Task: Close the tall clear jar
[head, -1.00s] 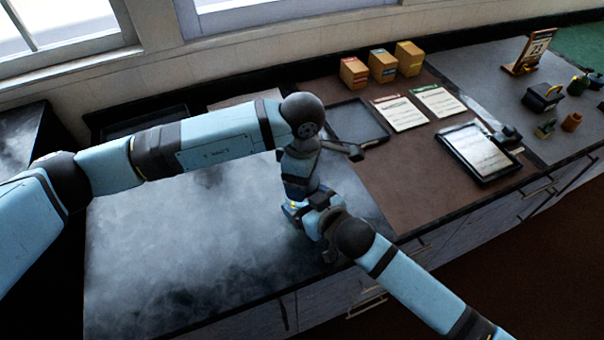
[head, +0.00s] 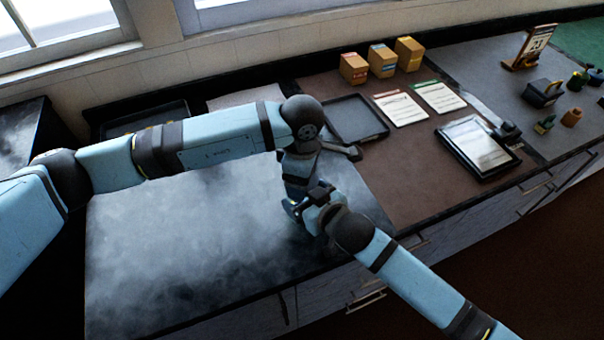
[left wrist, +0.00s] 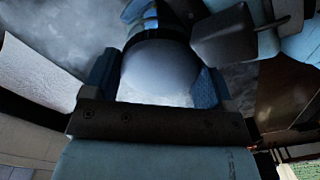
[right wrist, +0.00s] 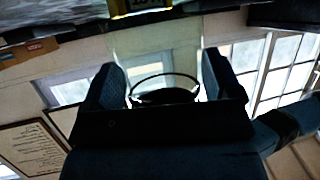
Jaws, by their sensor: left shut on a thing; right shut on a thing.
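My left gripper (left wrist: 156,85) is shut on a smooth, pale, rounded thing (left wrist: 160,72), which looks like the jar's lid. My right gripper (right wrist: 163,84) is shut on a see-through thing with a thin dark rim (right wrist: 165,95), which looks like the tall clear jar. In the head view, my left gripper (head: 296,206) points down over the counter's front right part, and my right gripper (head: 318,215) meets it from the front right. The two are close together and hide the jar and lid there. I cannot tell whether lid and jar touch.
The grey counter (head: 180,250) is clear around the grippers. To the right, the brown mat (head: 400,175) holds a dark tray (head: 357,118), two paper cards (head: 401,107) and a tablet (head: 477,147). Small boxes (head: 382,61) stand at the back. The counter's front edge is close.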

